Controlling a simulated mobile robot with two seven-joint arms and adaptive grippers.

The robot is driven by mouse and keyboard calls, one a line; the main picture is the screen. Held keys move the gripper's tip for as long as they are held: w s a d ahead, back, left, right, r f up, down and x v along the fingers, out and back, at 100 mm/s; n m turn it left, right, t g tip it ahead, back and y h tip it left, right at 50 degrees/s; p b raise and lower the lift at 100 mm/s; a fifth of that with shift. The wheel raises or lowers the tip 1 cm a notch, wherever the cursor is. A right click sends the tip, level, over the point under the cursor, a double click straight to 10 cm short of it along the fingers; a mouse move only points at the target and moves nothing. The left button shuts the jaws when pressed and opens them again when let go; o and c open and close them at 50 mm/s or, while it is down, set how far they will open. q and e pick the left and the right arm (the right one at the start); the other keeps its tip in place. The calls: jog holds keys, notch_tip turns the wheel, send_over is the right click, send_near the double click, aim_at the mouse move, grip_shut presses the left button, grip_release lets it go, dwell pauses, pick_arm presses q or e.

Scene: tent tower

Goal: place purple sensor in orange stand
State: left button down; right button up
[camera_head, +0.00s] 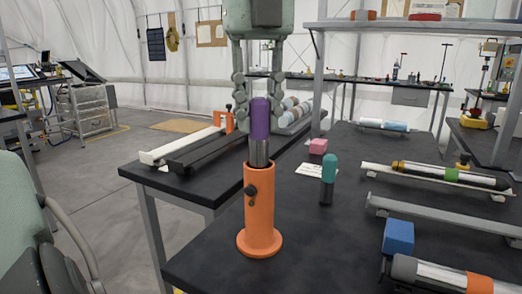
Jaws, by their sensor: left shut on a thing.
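The purple sensor (260,118) is upright, with a purple top and a grey metal lower part. My left gripper (259,112) comes down from above and is shut on the purple top, one finger on each side. The orange stand (259,208) is an upright tube with a round base and a dark side knob, standing near the front edge of the black table. The sensor's metal part meets the top of the stand, in line with the tube. Its lower end is hidden, and I cannot tell how deep it sits. My right gripper is not in view.
A teal-topped sensor (329,168) stands right of the stand. A pink block (318,146) lies behind it, and a blue block (398,237) lies at the right. Tubes on rails, including a green-banded one (452,174), fill the right side. A second table (196,186) holds long rails at the left.

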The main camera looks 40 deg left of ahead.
aim_at(259, 142)
pick_arm(q)
notch_tip(259, 142, down, 4)
jog(key=shift+f, duration=0.35)
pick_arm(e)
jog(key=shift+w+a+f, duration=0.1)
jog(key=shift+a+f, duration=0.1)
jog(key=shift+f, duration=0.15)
